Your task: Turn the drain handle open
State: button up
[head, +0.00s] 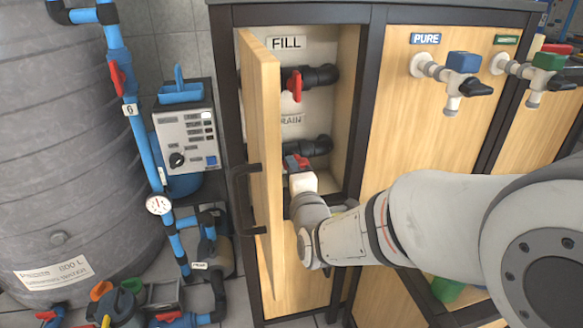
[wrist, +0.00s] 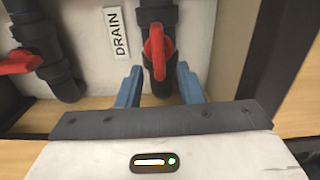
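The drain valve's red handle (wrist: 157,50) sits on a dark pipe beside the DRAIN label (wrist: 120,33) in the wrist view. It looks roughly in line with that pipe. In the head view the red drain handle (head: 297,162) is partly hidden by my gripper. My gripper (wrist: 159,72) is open, its two blue fingers on either side of the handle's lower end. I cannot tell whether either finger touches it. In the head view my gripper (head: 300,170) reaches into the open cabinet from the front.
The wooden cabinet door (head: 263,150) stands open just left of my arm. The FILL valve's red handle (head: 295,84) hangs above, across its pipe; it also shows at the left of the wrist view (wrist: 20,62). The cabinet's right frame post (head: 365,100) is close by.

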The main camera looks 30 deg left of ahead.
jog(key=p+v, duration=0.1)
jog(key=v, duration=0.5)
dwell(0.3)
jog(key=w+d+r+m+g+h+p, duration=0.2)
jog(key=d+r+m+h+p, duration=0.3)
jog(key=d+r+p, duration=0.45)
jog(key=w+d+r+m+g+h+p, duration=0.1)
jog(key=d+r+m+g+h+p, duration=0.1)
jog(key=d+r+m+p, duration=0.75)
jog(key=s+d+r+m+g+h+p, duration=0.2)
jog(key=s+d+r+m+p, duration=0.4)
jog(key=d+p, duration=0.3)
jog(key=s+d+r+m+g+h+p, duration=0.2)
jog(key=s+d+r+m+g+p, duration=0.3)
jog(key=s+d+r+p, duration=0.2)
jog(key=s+d+p, duration=0.1)
jog(key=d+p, duration=0.1)
jog(key=p, duration=0.1)
jog(key=shift+s+d+m+h, duration=0.2)
jog(key=shift+d+m+h, duration=0.1)
jog(key=shift+d+m, duration=0.1)
